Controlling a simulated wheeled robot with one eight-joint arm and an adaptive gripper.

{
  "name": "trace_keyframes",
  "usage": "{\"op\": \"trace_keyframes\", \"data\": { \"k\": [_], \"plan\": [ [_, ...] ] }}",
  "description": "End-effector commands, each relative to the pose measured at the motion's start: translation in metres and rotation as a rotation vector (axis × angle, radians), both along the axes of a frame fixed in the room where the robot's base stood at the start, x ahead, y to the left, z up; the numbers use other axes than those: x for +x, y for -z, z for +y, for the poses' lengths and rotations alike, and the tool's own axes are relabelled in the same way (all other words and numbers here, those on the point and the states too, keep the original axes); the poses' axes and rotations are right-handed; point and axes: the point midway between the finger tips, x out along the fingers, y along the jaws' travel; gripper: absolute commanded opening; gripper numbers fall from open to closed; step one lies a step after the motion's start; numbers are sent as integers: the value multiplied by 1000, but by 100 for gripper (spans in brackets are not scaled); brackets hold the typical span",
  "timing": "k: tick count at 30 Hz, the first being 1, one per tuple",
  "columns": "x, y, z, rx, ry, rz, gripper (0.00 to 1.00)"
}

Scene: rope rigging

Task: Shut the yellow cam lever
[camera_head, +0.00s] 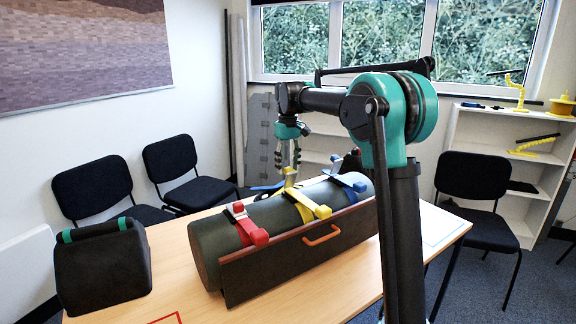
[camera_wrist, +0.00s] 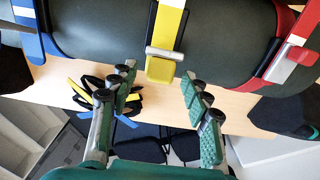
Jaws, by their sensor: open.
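A dark green cylinder (camera_head: 215,245) lies on the table with red, yellow and blue straps around it. The yellow cam lever (camera_head: 308,202) is on the middle strap; a yellow piece with a pale end stands up at its far side. In the wrist view the yellow strap (camera_wrist: 171,18) carries a pale metal bar, with a yellow end piece (camera_wrist: 160,70) below. My gripper (camera_head: 287,164) hangs pointing down on the far side of the cylinder, above the yellow strap's far end. Its fingers (camera_wrist: 160,74) are spread and empty, one on either side of the yellow end piece in the picture.
The red lever (camera_head: 247,228) and blue lever (camera_head: 350,182) flank the yellow one. A dark board with an orange handle (camera_head: 322,236) stands along the cylinder's near side. A black and yellow bundle (camera_wrist: 105,97) shows behind the left finger. A dark case (camera_head: 100,270) is at left.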

Motion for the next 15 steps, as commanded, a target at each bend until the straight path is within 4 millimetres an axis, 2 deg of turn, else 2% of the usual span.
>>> {"op": "trace_keyframes", "data": {
  "k": [5,15],
  "plan": [
    [0,0,0,0,0,0,46],
    [0,0,0,0,0,0,4]
  ]
}}
